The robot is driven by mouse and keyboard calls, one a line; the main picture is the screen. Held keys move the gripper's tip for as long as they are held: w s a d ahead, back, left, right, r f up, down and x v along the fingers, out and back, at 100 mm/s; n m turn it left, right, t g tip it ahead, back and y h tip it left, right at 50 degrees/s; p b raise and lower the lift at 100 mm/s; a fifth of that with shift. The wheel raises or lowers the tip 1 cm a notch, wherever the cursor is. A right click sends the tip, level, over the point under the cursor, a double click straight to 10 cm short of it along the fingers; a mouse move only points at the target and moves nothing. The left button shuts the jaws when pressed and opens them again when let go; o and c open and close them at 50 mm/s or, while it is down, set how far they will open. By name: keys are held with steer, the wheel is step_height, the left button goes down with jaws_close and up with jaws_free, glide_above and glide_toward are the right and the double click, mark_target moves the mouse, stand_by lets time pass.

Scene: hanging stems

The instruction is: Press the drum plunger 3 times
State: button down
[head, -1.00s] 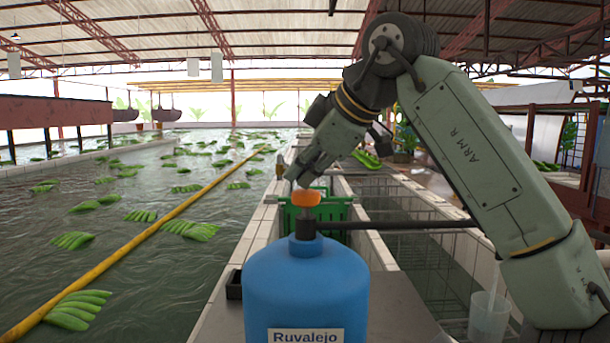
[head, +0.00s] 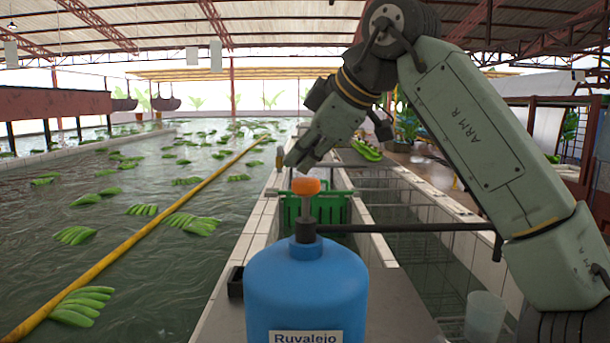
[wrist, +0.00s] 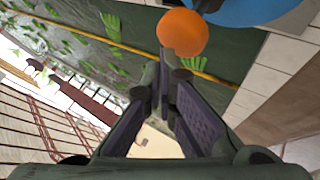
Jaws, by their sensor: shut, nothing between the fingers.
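The blue drum (head: 306,285) stands upright in the foreground of the head view, with a label reading Ruvalejo. Its orange plunger knob (head: 306,186) sits on a dark stem (head: 306,228) above the drum's neck. My gripper (head: 294,164) is above the knob in the head view, with a small gap showing between them. In the wrist view the orange knob (wrist: 183,32) is just beyond my shut, empty fingertips (wrist: 165,72), and part of the blue drum (wrist: 250,8) shows at the top.
A dark horizontal bar (head: 410,227) runs right from the stem. A green crate (head: 328,207) is behind the knob. Water with floating green banana bunches (head: 190,223) and a yellow pole (head: 150,240) lies left. A translucent cup (head: 485,316) stands right, below my arm.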

mark_target(302, 180)
steer(key=shift+r+p, duration=0.5)
steer(key=shift+r, duration=2.3)
